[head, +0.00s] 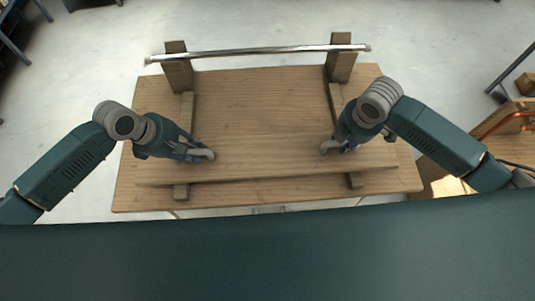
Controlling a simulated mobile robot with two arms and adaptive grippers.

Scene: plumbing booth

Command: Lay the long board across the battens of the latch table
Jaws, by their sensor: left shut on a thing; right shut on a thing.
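The long board (268,164) is a pale wooden plank that runs left to right near the front of the latch table (260,90). It crosses above the left batten (187,112) and the right batten (336,103), whose near ends stick out in front of it. I cannot tell whether the board touches the battens. My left gripper (207,155) is shut on the board left of its middle. My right gripper (328,148) is shut on it right of its middle. The finger contacts are partly hidden.
A shiny metal bar (260,50) rests on two wooden posts (178,72) (340,66) at the table's far edge. A wooden bench with a copper pipe (505,124) stands at the right. The tabletop between the battens is clear.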

